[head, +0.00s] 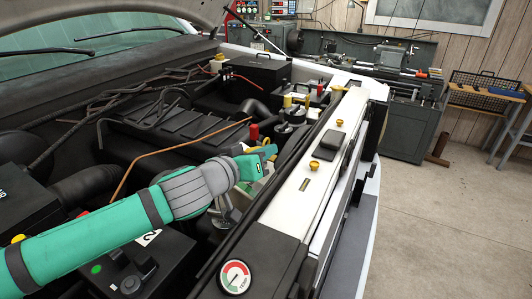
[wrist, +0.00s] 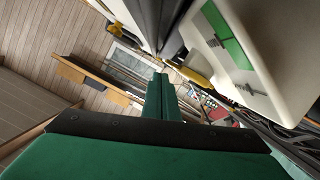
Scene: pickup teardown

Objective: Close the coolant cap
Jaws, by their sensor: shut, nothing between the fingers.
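My gripper (head: 270,151) is shut and empty. It reaches over the right side of the engine bay, close to the inner edge of the pale front rail. In the wrist view its closed teal fingers (wrist: 160,88) point away from the camera. A cream tank-like body with green marks (wrist: 287,68) is close by on the right of that view, apart from the fingertips. A yellow part (wrist: 196,78) shows beside it. I cannot clearly identify the coolant cap; my gripper and forearm hide part of the area under them.
A red-topped part (head: 254,132) and a dark round part (head: 291,115) stand just behind my gripper. The pale rail (head: 325,150) carries yellow knobs and a dark block. A temperature gauge (head: 235,277) is at the front. A copper-coloured line (head: 170,150) crosses the bay.

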